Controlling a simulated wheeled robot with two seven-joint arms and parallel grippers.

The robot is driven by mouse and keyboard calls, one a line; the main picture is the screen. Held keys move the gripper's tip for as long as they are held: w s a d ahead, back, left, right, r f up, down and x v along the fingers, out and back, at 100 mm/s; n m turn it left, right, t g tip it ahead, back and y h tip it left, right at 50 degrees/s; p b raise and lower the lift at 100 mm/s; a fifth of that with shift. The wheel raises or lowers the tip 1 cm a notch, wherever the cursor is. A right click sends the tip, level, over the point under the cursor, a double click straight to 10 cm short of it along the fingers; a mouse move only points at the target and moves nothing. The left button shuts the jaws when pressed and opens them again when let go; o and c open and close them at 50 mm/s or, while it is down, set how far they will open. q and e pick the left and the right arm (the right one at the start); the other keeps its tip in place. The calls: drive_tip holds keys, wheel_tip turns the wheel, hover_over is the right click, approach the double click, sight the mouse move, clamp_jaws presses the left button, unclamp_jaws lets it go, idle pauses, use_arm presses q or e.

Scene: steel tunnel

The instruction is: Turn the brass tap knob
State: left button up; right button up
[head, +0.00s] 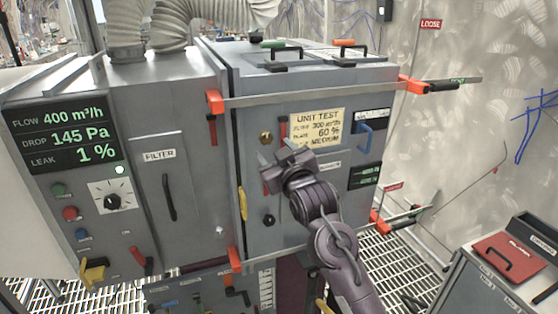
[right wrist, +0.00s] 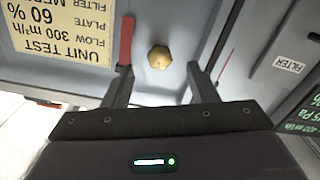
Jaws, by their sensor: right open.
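The brass tap knob (head: 266,138) is a small hexagonal knob on the grey cabinet door, left of the yellow UNIT TEST label. In the right wrist view the knob (right wrist: 160,57) shows in full, just beyond and between the fingertips. My right gripper (head: 276,152) is open and empty, just below and right of the knob in the head view. Its two fingers (right wrist: 160,70) point at the door, with a gap on each side of the knob. I cannot tell whether they touch the door. My left gripper is not in view.
A red strip handle (right wrist: 126,41) is close beside one finger. Orange-ended clamp bars (head: 310,92) cross the cabinet. A black knob (head: 268,220) is lower on the door. The FILTER panel (head: 160,180) is left. A grey cart (head: 500,270) stands at lower right.

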drive_tip(key=shift+v, duration=1.2)
drive_tip(key=shift+f, duration=0.1)
